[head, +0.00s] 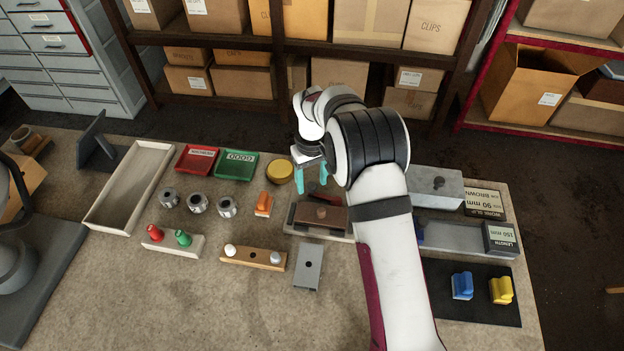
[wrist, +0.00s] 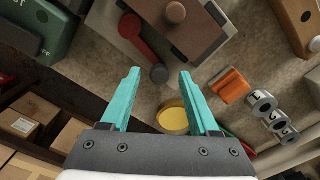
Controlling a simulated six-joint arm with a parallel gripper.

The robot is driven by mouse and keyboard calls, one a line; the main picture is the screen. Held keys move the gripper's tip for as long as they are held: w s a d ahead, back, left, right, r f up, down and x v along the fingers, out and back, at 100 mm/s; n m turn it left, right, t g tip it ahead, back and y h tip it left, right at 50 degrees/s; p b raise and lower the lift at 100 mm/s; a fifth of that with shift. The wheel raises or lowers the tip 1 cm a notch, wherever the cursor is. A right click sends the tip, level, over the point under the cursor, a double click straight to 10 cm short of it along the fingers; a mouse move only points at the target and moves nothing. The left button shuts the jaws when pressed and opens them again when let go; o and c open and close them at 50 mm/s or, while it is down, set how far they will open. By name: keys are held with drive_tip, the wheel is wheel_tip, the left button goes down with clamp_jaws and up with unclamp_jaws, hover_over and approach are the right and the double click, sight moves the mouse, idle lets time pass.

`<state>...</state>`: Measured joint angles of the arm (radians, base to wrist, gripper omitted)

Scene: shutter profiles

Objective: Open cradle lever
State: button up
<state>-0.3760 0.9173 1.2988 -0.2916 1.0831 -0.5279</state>
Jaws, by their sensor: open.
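The cradle (head: 300,228) stands right of the table's middle in the head view. A brown block with a round knob (head: 321,212) lies on it; this block also shows at the top of the wrist view (wrist: 205,25). My gripper (head: 311,178) is open and empty behind the cradle, partly hidden by my arm. In the wrist view the lever's knob appears between my fingertips (wrist: 159,76); I cannot tell whether they touch it.
A yellow round tin (head: 279,171), an orange clip (head: 263,204) and metal cylinders (head: 198,203) stand left of the cradle. A grey block (head: 438,185) and label boxes (head: 484,205) lie to the right.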

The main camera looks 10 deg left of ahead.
drive_tip(key=shift+f, duration=0.25)
drive_tip(key=shift+c, duration=0.4)
clamp_jaws()
idle(0.9)
